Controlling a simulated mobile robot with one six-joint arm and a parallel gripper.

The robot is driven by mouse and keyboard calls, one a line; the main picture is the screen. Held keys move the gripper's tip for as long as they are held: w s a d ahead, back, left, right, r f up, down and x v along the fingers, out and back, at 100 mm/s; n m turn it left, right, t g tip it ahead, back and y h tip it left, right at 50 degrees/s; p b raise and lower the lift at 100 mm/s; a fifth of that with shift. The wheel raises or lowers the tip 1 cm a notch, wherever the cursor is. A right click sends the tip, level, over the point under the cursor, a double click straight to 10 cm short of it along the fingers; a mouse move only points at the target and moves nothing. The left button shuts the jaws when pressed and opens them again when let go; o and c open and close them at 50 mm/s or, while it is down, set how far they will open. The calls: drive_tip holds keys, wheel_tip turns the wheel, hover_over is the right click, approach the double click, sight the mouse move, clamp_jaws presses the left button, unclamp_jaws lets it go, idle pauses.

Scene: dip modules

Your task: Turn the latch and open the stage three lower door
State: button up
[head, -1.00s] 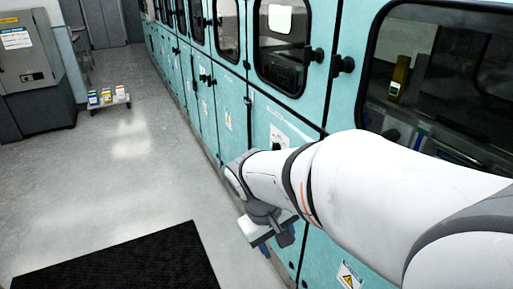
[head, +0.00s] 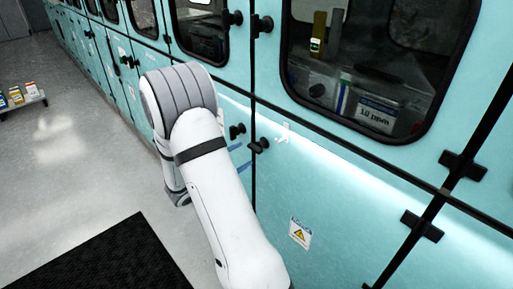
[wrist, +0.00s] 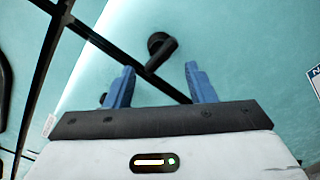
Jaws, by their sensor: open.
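In the wrist view, my gripper (wrist: 160,66) has two blue fingers spread apart with nothing between them. A black turn latch (wrist: 160,46) on a teal door panel lies just beyond the fingertips, roughly centred between them and apart from them. A second dark knob (wrist: 103,98) shows partly behind the left finger. In the head view, two black latches (head: 237,131) (head: 260,146) sit either side of a dark door seam, and the blue fingers of my gripper (head: 246,157) show just below them. The lower teal door (head: 340,205) is closed. I cannot read a stage label.
A windowed upper door (head: 375,128) stands above, with more latches near its left edge. Black hinges (head: 462,165) are at right. A warning sticker (head: 300,233) is on the lower door. A black mat (head: 112,262) lies on the floor; a low cart (head: 24,100) stands far left.

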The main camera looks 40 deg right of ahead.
sight(252, 150)
drive_tip(key=d, duration=0.4)
drive_tip(key=d+p, duration=0.1)
drive_tip(key=d, duration=0.2)
drive_tip(key=shift+w, duration=0.25)
drive_tip(key=shift+c, duration=0.3)
clamp_jaws()
